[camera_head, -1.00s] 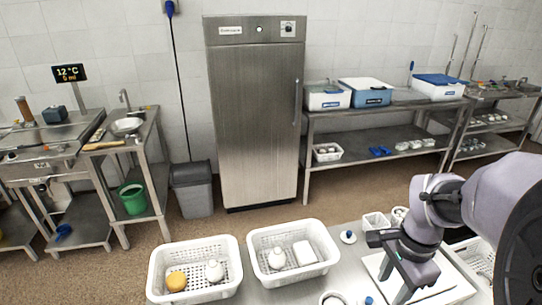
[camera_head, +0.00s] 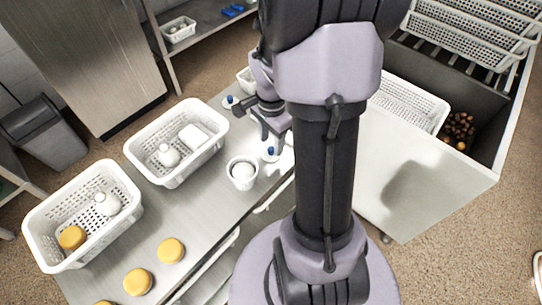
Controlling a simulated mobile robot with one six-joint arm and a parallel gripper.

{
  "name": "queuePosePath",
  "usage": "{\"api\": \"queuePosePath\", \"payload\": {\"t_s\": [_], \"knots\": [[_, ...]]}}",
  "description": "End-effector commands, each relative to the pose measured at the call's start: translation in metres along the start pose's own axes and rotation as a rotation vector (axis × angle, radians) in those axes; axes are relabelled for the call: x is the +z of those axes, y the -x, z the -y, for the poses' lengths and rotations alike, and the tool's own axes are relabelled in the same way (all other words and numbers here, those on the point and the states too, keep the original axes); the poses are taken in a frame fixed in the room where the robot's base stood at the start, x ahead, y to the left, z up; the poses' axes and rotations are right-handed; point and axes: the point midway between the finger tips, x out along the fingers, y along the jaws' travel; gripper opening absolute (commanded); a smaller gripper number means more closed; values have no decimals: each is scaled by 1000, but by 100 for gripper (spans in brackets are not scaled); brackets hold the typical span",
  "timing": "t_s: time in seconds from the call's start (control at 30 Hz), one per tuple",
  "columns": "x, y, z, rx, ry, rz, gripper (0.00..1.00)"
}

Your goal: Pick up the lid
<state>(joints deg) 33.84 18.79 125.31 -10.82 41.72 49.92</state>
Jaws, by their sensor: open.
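Two small white lids with blue knobs show on the steel table. One lid (camera_head: 271,158) is just below my gripper (camera_head: 273,138), partly hidden by it. The other lid (camera_head: 229,103) lies farther back, to the left of the gripper. My gripper is open with its fingers pointing down near the closer lid's knob. I cannot tell whether the fingers touch it. A white cup (camera_head: 242,181) with a rounded white thing in it stands just left of and in front of the closer lid.
Two white perforated baskets (camera_head: 182,176) (camera_head: 42,250) stand on the left, each holding white items. Yellow round pieces (camera_head: 171,250) (camera_head: 138,281) lie on the table (camera_head: 196,208) in front. My arm hides the centre. A white basket (camera_head: 407,104) is on the right.

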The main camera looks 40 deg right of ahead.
Motion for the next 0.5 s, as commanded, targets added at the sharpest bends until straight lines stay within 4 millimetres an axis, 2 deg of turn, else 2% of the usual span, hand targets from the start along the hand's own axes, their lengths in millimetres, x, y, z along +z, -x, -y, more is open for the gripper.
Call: {"api": "queuePosePath", "payload": {"t_s": [0.03, 0.1, 0.3, 0.5], "knots": [[0, -18, 0, 2, 0, 1, 45], [0, -28, 0, 1, -1, 1, 45], [0, -25, 0, -1, -1, 0, 45], [0, -25, 0, -1, 0, 0, 6]]}}
